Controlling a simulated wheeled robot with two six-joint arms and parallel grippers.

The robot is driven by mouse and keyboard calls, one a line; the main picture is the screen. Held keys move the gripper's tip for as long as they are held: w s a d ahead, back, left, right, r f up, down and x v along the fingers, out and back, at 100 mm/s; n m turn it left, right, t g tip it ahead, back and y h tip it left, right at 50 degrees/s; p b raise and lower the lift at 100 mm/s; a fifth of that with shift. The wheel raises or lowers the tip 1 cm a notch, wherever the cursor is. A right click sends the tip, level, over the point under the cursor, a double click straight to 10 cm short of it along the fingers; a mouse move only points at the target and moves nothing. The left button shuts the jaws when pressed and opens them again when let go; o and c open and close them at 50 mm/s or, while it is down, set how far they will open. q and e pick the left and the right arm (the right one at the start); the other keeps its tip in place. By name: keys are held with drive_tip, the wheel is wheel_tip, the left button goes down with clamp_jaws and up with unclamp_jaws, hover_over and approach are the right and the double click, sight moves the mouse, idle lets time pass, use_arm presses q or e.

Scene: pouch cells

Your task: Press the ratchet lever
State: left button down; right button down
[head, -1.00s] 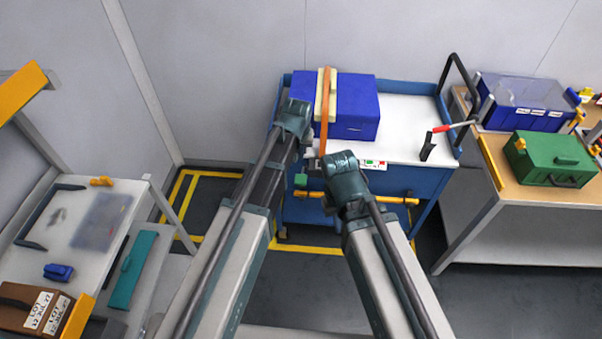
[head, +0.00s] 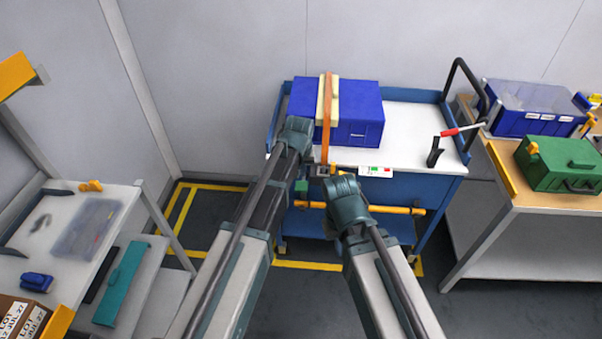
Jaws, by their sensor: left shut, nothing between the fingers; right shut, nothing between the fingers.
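An orange strap (head: 327,125) runs over a blue case (head: 360,112) and a cream pad (head: 320,104) on the blue cart, then down its front side. A small dark and metallic piece (head: 323,171), which looks like the ratchet, sits at the strap's lower end at the cart's front edge. Its lever cannot be made out clearly. My two arms reach up from below. The left arm's teal joint is left of the strap and overlaps the case's corner; the right arm's is just below the ratchet. Both grippers' fingers are hidden behind my arms.
The cart's white top (head: 405,140) is clear right of the case, except for a black holder (head: 434,152) and a red-handled tool (head: 460,130). A yellow bar (head: 395,209) crosses the cart's front. A bench with a green case (head: 562,163) stands right, a shelf left.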

sight(302, 185)
use_arm(q)
drive_tip(key=b+x, duration=0.2)
drive_tip(key=s+b+x, duration=0.1)
drive_tip(key=b+x, duration=0.1)
drive_tip(key=x, duration=0.1)
drive_tip(key=shift+f, duration=0.3)
drive_tip(key=shift+s, duration=0.1)
